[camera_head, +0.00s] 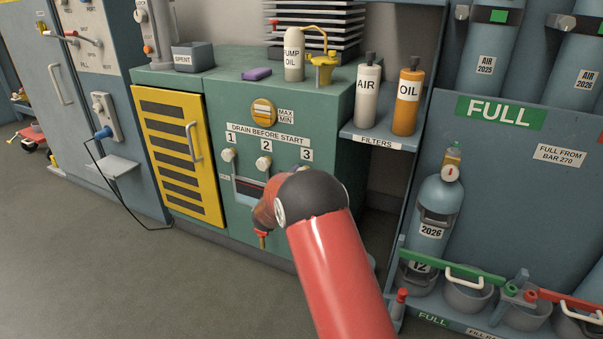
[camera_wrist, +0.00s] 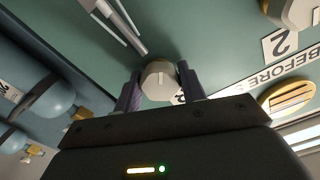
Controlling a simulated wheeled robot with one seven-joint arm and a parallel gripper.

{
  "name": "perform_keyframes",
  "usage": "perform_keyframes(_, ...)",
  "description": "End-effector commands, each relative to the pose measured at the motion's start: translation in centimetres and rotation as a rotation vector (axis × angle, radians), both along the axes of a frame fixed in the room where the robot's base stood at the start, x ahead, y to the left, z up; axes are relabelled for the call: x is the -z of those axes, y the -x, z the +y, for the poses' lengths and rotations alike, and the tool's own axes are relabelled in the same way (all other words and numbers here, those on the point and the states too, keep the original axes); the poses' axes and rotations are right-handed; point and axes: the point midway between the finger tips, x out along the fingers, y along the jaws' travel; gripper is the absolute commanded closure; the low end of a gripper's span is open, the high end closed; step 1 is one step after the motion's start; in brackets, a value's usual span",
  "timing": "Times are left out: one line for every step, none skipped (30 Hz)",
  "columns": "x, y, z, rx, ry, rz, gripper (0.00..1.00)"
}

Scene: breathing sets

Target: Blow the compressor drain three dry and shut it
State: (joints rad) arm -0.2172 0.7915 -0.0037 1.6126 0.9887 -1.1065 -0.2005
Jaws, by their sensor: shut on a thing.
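The green compressor cabinet (camera_head: 225,110) has a "DRAIN BEFORE START" label (camera_head: 266,134) over drains marked 1, 2 and 3. The drain one knob (camera_head: 229,155) and the drain two knob (camera_head: 263,163) are pale and round. The drain three label (camera_head: 306,155) shows in the head view, but its knob is hidden behind my arm. In the wrist view my gripper (camera_wrist: 160,72) is shut on a pale round knob (camera_wrist: 158,84), one finger on each side. It lies beside the "2" label (camera_wrist: 280,43) and appears to be the drain three knob. No outflow is visible.
A yellow louvred door (camera_head: 180,150) stands left of the drains. A shelf (camera_head: 380,138) with air and oil bottles juts out at right. A cylinder rack (camera_head: 510,165) stands farther right. The floor (camera_head: 110,270) in front at left is clear.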

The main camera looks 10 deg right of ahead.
Motion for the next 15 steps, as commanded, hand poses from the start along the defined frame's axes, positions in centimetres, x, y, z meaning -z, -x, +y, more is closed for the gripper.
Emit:
perform_keyframes(0.09,0.07,0.19,-0.002,0.018,0.019,0.82)
perform_keyframes(0.10,0.08,0.19,-0.003,0.030,0.027,0.82)
perform_keyframes(0.11,0.07,0.17,-0.003,0.044,0.037,0.82)
perform_keyframes(0.13,0.07,0.17,-0.003,0.053,0.043,0.82)
perform_keyframes(0.14,0.08,0.18,-0.003,0.062,0.050,0.82)
perform_keyframes(0.17,0.08,0.18,-0.003,0.071,0.058,0.82)
perform_keyframes(0.20,0.08,0.18,-0.003,0.077,0.062,0.82)
perform_keyframes(0.21,0.09,0.17,-0.003,0.083,0.067,0.82)
perform_keyframes(0.24,0.08,0.16,-0.003,0.090,0.072,0.82)
perform_keyframes(0.25,0.09,0.15,-0.002,0.094,0.075,0.82)
perform_keyframes(0.26,0.08,0.14,-0.002,0.097,0.077,0.82)
perform_keyframes(0.29,0.08,0.14,-0.002,0.101,0.080,0.82)
perform_keyframes(0.30,0.08,0.13,-0.002,0.103,0.082,0.82)
perform_keyframes(0.30,0.08,0.12,-0.002,0.104,0.083,0.82)
perform_keyframes(0.33,0.08,0.12,-0.002,0.105,0.083,0.82)
